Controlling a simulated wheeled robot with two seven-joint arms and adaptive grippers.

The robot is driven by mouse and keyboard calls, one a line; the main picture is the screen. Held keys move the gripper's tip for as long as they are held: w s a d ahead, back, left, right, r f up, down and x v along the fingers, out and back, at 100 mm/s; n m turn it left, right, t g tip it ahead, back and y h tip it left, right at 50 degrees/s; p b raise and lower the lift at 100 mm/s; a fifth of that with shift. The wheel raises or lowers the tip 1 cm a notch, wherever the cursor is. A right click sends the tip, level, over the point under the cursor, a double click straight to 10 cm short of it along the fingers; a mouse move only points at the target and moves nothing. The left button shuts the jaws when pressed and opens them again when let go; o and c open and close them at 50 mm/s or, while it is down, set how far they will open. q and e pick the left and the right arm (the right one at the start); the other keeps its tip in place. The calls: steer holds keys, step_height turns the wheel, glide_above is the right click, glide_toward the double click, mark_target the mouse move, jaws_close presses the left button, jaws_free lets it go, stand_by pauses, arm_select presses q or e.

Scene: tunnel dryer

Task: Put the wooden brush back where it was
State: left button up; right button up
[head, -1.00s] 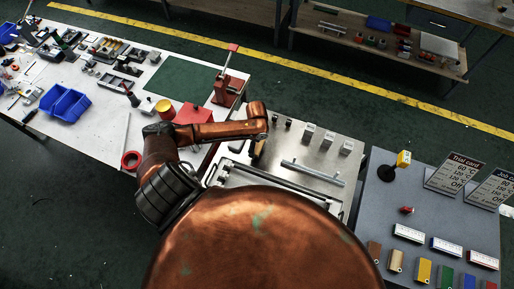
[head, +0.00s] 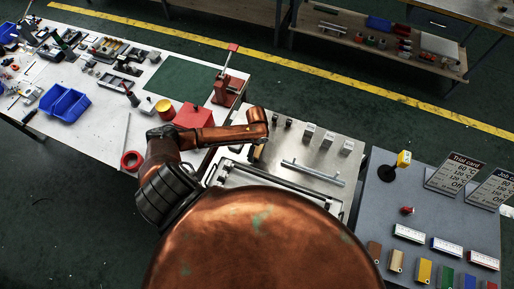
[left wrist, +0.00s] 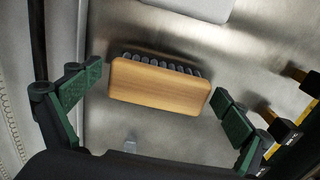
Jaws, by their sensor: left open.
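The wooden brush (left wrist: 158,84) shows in the left wrist view as a light wooden block with a row of dark grey bristles along its upper edge. It is against a brushed steel surface (left wrist: 160,133). My left gripper (left wrist: 156,88) is open, with one green-padded finger to each side of the brush and visible gaps between. In the head view my left arm (head: 205,137) reaches over the left part of the steel machine top (head: 330,150), and its wrist hides most of the gripper. My right gripper is in neither view.
A metal bar handle (head: 312,172) and several small blocks and knobs stand on the steel top. To the left is a bench with a red press (head: 228,90) and red box (head: 193,116). To the right, a grey table (head: 378,212) holds signs and coloured tags.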

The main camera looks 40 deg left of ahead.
arm_select(q)
step_height(320, 180, up, 12)
steer(key=shift+r+p, duration=0.15)
steer(key=shift+p, duration=0.15)
stand_by(0.3)
stand_by(0.5)
